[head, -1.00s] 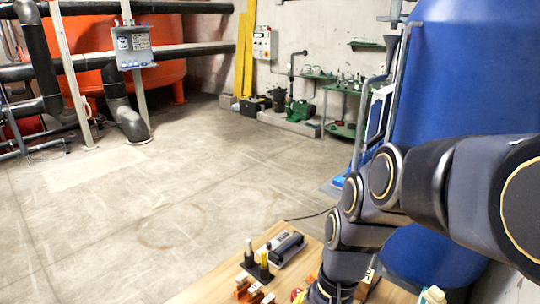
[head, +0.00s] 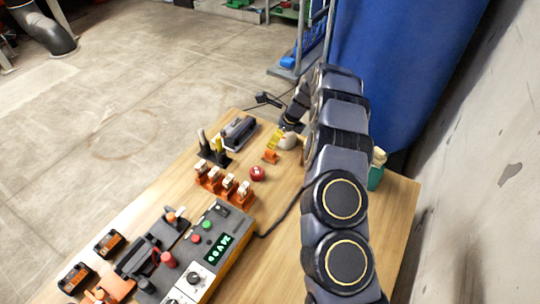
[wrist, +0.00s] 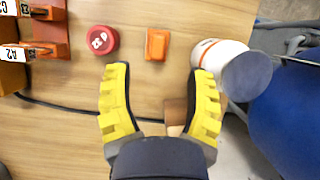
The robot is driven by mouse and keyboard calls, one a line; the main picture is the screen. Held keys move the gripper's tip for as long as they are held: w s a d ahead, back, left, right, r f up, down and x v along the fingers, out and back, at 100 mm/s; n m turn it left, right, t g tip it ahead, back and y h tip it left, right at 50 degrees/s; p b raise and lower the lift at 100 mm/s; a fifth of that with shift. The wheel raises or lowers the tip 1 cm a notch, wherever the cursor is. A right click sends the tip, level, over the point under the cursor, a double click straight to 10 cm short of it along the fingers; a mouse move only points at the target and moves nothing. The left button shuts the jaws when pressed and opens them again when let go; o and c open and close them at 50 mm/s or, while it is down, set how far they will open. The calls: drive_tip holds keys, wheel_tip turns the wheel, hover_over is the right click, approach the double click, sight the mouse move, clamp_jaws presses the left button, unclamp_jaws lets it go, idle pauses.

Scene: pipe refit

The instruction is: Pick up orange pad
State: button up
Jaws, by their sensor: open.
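The orange pad (wrist: 157,44) is a small block lying on the wooden table, just beyond my fingertips in the wrist view. It also shows in the head view (head: 270,157), near the table's middle. My gripper (wrist: 160,90) is open and empty, its two yellow ribbed fingers apart, with the pad ahead of the gap between them. In the head view, my gripper (head: 272,142) is partly hidden by my arm, just behind the pad.
A red round piece (wrist: 102,40) lies left of the pad. A white bottle (wrist: 222,62) is close to the right finger. Orange holders with labelled pieces (head: 224,183) and a control box (head: 212,248) stand nearby. A teal bottle (head: 376,176) stands at right.

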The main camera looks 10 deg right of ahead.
sight(271, 152)
drive_tip(key=shift+w+d+f, duration=0.15)
drive_tip(key=shift+d+f, duration=0.05)
drive_tip(key=shift+f, duration=0.25)
drive_tip(key=shift+w+a+f, duration=0.1)
drive_tip(key=shift+f, duration=0.25)
drive_tip(key=shift+x, duration=0.8)
drive_tip(key=f, duration=0.2)
drive_tip(key=a+f, duration=0.1)
drive_tip(key=f, duration=0.1)
drive_tip(key=shift+a, duration=0.15)
drive_tip(key=shift+w+a+f, duration=0.15)
drive_tip(key=shift+w+f, duration=0.1)
drive_tip(key=shift+f, duration=0.15)
clamp_jaws()
